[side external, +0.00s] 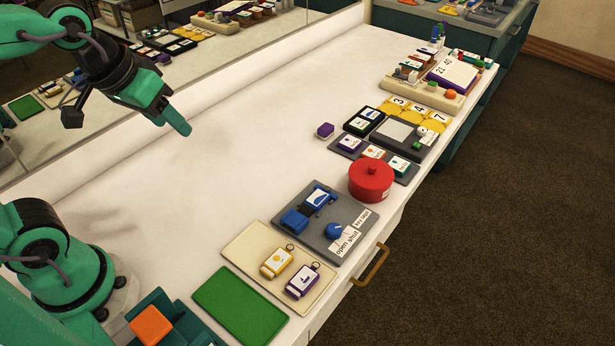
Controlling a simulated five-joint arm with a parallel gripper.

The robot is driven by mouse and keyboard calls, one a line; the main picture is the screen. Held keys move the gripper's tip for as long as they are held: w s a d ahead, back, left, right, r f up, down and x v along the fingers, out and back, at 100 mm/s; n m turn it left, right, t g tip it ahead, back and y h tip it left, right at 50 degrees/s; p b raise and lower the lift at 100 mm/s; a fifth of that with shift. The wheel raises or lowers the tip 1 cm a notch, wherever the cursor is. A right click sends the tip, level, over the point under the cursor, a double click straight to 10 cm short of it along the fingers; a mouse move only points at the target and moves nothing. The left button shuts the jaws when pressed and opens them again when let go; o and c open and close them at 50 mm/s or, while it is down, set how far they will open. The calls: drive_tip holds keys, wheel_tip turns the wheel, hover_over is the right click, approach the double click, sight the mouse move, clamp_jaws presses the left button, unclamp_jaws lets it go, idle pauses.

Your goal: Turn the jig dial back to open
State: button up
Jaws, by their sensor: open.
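The jig (286,234) is a grey plate on the white table, with a blue slide and clamp (297,217) on it. Its blue round dial (333,231) sits near the plate's right side, by white labels reading "open" and "shut" (347,241). The dial is too small to tell which label it points to. A white-faced blue tag (318,198) lies in the jig's upper part. My gripper (178,122) hangs high at the upper left, open and empty, well away from the jig. Its fingers overlap in this view.
A red lidded pot (370,182) stands close behind the jig. A cream tray (252,251) with yellow and purple key tags lies in front, beside a green mat (240,305). Trays and cards fill the far right. The table's left middle is clear; a mirror backs it.

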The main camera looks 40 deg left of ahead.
drive_tip(key=w+d+f+n+g, duration=0.1)
drive_tip(key=w+d+n+g, duration=0.15)
drive_tip(key=w+d, duration=0.35)
drive_tip(key=n+g, duration=0.2)
drive_tip(key=n, duration=0.6)
approach(334, 228)
drive_tip(key=shift+w+a+f, duration=0.1)
drive_tip(key=shift+w+f, duration=0.1)
drive_tip(key=shift+f, duration=0.05)
drive_tip(key=shift+d+f, duration=0.25)
drive_tip(key=shift+f, duration=3.85)
drive_tip(key=c, duration=1)
